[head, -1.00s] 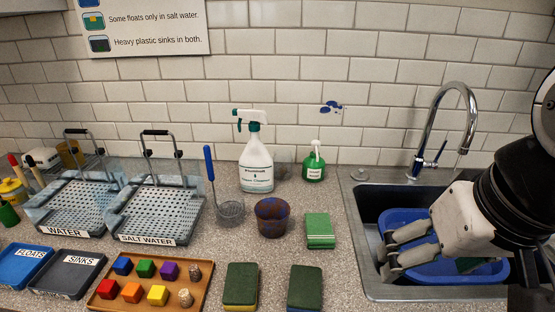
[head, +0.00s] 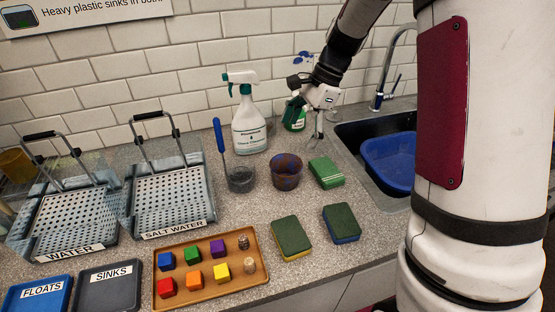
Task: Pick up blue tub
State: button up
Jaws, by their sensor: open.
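A blue tub (head: 390,158) sits in the sink, partly hidden by my own arm. My gripper (head: 317,136) is open above the counter, left of the sink, with its fingers pointing down. It is apart from the tub and appears behind the green sponge block (head: 325,172). A small round cup (head: 286,172), mottled dark blue and brown, stands on the counter left of the sponge block.
A spray bottle (head: 249,128) and a green soap bottle (head: 294,118) stand near the wall. Two sponges (head: 291,238), a tray of coloured blocks (head: 205,300) and a strainer cup (head: 240,180) are on the counter. The tap (head: 385,75) rises behind the sink.

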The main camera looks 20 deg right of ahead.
aim_at(287, 160)
jog(key=shift+m, duration=0.4)
jog(key=x, duration=0.6)
jog(key=d+p+x, duration=0.1)
jog(key=x, duration=0.2)
jog(key=shift+w+a+f, duration=0.15)
jog(key=shift+w+f, duration=0.2)
jog(key=shift+f, duration=0.1)
jog(key=shift+p+x, duration=0.55)
jog(key=shift+x, duration=2.05)
jog(key=shift+s, duration=0.1)
jog(key=shift+c, duration=0.2)
jog(key=c, duration=0.8)
jog(key=shift+o, duration=0.2)
